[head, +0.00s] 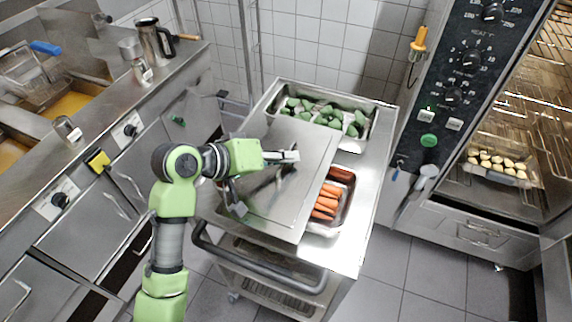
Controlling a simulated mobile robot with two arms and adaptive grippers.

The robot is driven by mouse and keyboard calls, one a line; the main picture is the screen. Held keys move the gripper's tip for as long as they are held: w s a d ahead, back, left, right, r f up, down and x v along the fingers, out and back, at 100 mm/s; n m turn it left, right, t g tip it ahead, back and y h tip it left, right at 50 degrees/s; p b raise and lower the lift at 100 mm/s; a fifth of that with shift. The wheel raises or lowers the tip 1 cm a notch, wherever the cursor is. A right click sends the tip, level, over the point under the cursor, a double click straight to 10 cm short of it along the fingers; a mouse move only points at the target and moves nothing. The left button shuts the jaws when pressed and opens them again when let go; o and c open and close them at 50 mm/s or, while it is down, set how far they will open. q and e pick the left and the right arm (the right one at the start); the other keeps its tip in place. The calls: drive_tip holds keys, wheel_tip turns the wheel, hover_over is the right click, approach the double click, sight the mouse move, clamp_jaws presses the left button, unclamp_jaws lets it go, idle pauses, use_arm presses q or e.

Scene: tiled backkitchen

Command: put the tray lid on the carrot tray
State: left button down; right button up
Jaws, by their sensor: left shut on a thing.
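The tray lid (312,145) is a flat grey metal plate over the steel trolley top, in the middle of the head view. My left gripper (290,157) is shut on it near its middle; the fingers partly hide the grip. The carrot tray (348,208) is a steel pan with orange carrots, at the lid's right edge. Its right strip shows uncovered; the lid hides the rest from this angle. I cannot tell whether the lid touches the tray rim. My right gripper is not in view.
A pan of green vegetables (366,131) stands at the trolley's (362,245) back. The trolley's handle (262,267) faces me. An open oven (500,150) with a food tray is at the right. Fryers and a counter (100,115) with a metal jug (152,42) are at the left.

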sight(286, 167)
use_arm(q)
wheel_tip(286, 167, down, 3)
drive_tip(key=shift+w+f+p, duration=0.15)
drive_tip(key=shift+f+p, duration=0.05)
drive_tip(key=shift+p, duration=0.3)
drive_tip(key=shift+f, duration=0.1)
drive_tip(key=shift+f, duration=0.25)
drive_tip(key=c, duration=2.2)
unclamp_jaws()
drive_tip(key=shift+a+r, duration=0.2)
drive_tip(key=shift+r, duration=0.15)
drive_tip(key=b+v, duration=0.1)
drive_tip(key=v, duration=1)
drive_tip(key=shift+s+a+r, duration=0.2)
drive_tip(key=shift+s+r, duration=0.05)
